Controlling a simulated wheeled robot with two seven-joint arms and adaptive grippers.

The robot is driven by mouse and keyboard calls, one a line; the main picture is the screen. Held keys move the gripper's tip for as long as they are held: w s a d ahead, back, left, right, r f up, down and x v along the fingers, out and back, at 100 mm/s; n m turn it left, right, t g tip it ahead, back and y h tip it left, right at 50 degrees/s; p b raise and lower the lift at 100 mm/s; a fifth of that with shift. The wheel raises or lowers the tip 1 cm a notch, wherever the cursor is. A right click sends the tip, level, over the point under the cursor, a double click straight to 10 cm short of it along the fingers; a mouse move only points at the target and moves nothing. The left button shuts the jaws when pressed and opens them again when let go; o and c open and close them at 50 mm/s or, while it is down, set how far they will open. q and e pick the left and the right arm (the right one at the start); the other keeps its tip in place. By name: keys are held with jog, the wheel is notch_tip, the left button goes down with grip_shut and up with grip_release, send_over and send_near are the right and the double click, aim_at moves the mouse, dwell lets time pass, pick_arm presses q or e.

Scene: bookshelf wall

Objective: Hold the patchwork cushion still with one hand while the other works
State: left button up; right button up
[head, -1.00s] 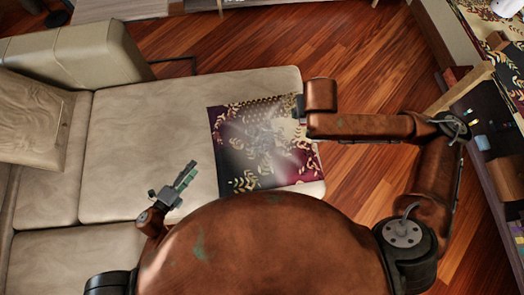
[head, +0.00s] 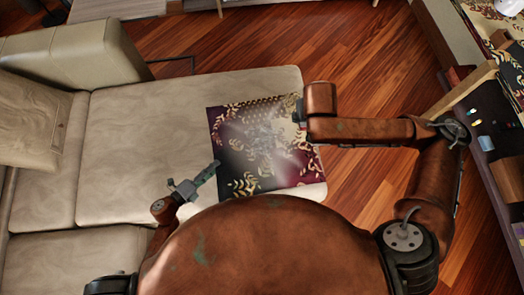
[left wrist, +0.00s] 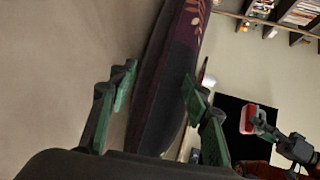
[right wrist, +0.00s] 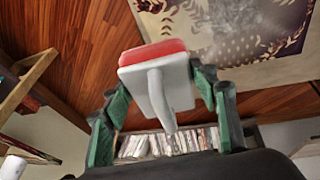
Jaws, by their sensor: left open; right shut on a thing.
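The patchwork cushion (head: 262,150), dark and cream with gold leaf patterns, lies flat at the seat's right end. My left gripper (head: 212,168) is open at its left edge. In the left wrist view the cushion's dark purple side (left wrist: 168,90) shows between the spread green fingers (left wrist: 160,100); I cannot tell whether they touch it. My right gripper (right wrist: 160,105) is shut on a white handled tool with a red face (right wrist: 155,75). In the head view my right arm mostly hides that gripper; the patterned cushion (right wrist: 250,30) shows beyond the tool in the right wrist view.
The beige sofa seat (head: 140,140) is bare left of the cushion. A backrest cushion (head: 30,120) stands at the far left. Wooden floor (head: 370,60) lies beyond the seat. A shelf with small items (head: 490,125) stands at the right.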

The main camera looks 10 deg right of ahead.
pick_arm(q)
jog(key=shift+b+x, duration=0.35)
jog(key=shift+x, duration=1.55)
jog(key=shift+c, duration=0.4)
grip_shut()
